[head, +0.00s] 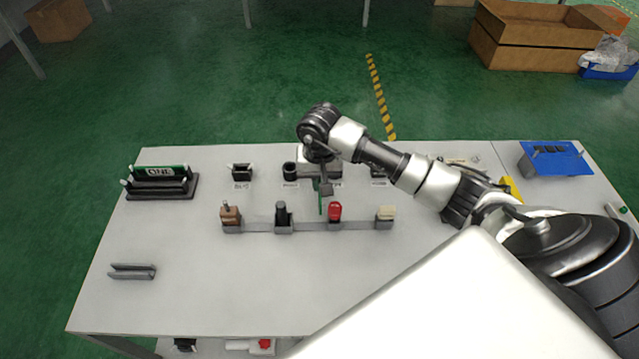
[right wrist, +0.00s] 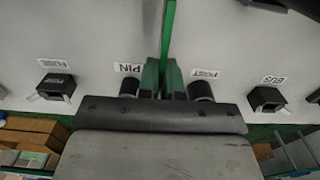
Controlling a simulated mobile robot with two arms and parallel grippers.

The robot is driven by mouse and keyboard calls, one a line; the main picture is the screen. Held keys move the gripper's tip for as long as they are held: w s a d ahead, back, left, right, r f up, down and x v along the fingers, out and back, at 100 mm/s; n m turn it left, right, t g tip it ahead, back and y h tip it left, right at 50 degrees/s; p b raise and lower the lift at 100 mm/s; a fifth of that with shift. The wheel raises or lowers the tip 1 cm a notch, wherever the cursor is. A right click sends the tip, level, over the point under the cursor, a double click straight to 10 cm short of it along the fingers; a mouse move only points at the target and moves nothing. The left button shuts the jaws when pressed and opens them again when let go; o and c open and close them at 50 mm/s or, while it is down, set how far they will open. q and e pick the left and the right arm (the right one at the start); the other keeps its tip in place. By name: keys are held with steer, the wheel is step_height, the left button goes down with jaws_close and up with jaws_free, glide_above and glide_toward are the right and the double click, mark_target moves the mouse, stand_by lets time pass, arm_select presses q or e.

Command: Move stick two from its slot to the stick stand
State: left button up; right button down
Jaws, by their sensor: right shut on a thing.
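My right gripper (head: 322,186) hangs over the table, behind the row of fixtures. It is shut on a thin green stick (head: 320,204), seen nearly edge-on. In the right wrist view the green stick (right wrist: 168,35) stands out from between the fingertips of the gripper (right wrist: 164,78). No number can be read on it. A black stand (head: 160,188) at the table's left holds a green piece marked ONE (head: 160,171); I take it for the stick stand. An empty grey channel (head: 132,271) lies at the front left. My left gripper is not in view.
A grey rail bears a brown piece (head: 231,214), a black piece (head: 283,212), a red knob (head: 335,210) and a cream knob (head: 385,212). Labelled black holders, including BUS (right wrist: 267,98) and FUSE (right wrist: 57,86), stand behind. A blue box (head: 554,159) is at right.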

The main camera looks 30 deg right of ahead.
steer(key=shift+f, duration=1)
steer(key=c, duration=1.3)
jaws_free()
